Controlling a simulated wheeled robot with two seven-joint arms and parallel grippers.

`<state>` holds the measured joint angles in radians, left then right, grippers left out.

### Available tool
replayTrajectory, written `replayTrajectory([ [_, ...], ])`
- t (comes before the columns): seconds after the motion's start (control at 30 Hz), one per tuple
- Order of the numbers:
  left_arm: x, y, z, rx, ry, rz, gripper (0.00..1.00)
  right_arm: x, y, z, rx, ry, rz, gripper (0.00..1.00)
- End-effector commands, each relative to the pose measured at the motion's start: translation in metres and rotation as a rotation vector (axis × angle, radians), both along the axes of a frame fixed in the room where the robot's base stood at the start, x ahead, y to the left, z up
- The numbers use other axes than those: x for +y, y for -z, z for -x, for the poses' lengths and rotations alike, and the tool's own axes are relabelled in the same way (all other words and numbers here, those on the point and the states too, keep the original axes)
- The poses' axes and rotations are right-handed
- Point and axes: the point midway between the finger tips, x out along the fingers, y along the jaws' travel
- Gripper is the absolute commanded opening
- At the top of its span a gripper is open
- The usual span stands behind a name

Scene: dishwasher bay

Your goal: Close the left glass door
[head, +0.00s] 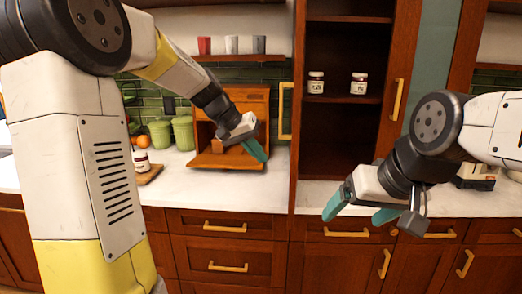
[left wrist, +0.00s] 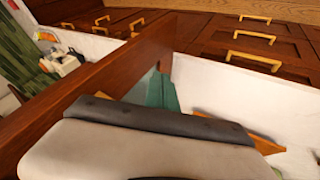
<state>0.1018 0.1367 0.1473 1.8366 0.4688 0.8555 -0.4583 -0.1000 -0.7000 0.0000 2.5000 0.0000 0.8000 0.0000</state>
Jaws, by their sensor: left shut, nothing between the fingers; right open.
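The left glass door (head: 298,130) stands open, seen nearly edge-on as a tall wooden strip, with its yellow handle (head: 284,110) on the side facing left. The shelves behind it are exposed. My left gripper (head: 257,152) is shut and empty, left of the door and below the handle, in front of a wooden box. In the left wrist view its teal fingers (left wrist: 162,92) are close beside a long wooden panel (left wrist: 90,85); I cannot tell whether they touch. My right gripper (head: 360,210) is open and empty, low in front of the cabinet, right of the door.
The right glass door (head: 436,50) appears closed. Two jars (head: 316,83) (head: 358,84) stand on a shelf. The wooden box (head: 247,102) with its flap down, green canisters (head: 182,132) and a jar on a board (head: 149,174) are on the left counter (head: 220,192).

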Motion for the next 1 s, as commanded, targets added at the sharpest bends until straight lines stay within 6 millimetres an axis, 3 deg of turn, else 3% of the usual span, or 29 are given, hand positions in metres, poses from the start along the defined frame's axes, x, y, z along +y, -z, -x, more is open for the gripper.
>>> replayTrajectory([
  [0.27,-0.032,0.046,-0.017,0.002,0.003,-0.001,0.0,0.0,0.0,0.0,0.0,0.0,0.0,0.84],
  [0.53,-0.064,0.043,-0.013,0.0,0.002,-0.001,0.0,0.0,0.0,0.0,0.0,0.0,0.0,0.84],
  [1.0,-0.068,0.043,-0.012,0.0,0.0,-0.001,0.0,0.0,0.0,0.0,0.0,0.0,0.0,0.84],
])
